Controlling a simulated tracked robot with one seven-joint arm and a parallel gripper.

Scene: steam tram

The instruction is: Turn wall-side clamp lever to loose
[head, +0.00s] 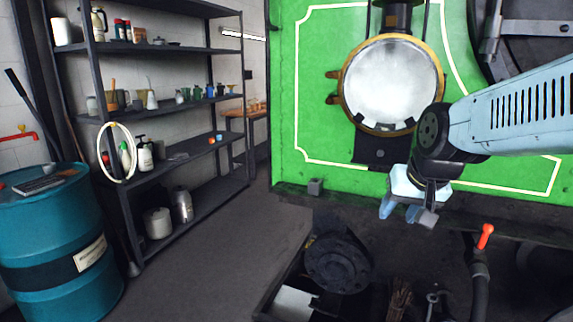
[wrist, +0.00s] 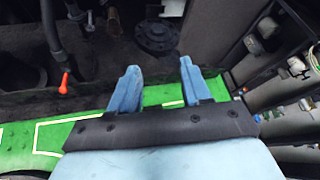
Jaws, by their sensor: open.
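A lever with an orange-red handle (head: 485,236) stands on a dark pipe below the green panel. It also shows at left in the wrist view (wrist: 65,82). Two small brown tabs (head: 333,87) stick out from the left side of the round brass-rimmed lamp (head: 392,83). I cannot tell which of these, if any, is the wall-side clamp lever. My gripper (head: 399,211) hangs just below the lamp, left of the orange-red handle and apart from it. Its light blue fingers are open, with nothing between them in the wrist view (wrist: 158,70).
The green panel (head: 310,130) rises behind my gripper. A small grey block (head: 315,187) sits on its lower ledge. Dark round machinery (head: 338,262) lies below. A loaded shelf rack (head: 190,105) and a teal drum (head: 55,245) stand left. The floor (head: 205,260) between is clear.

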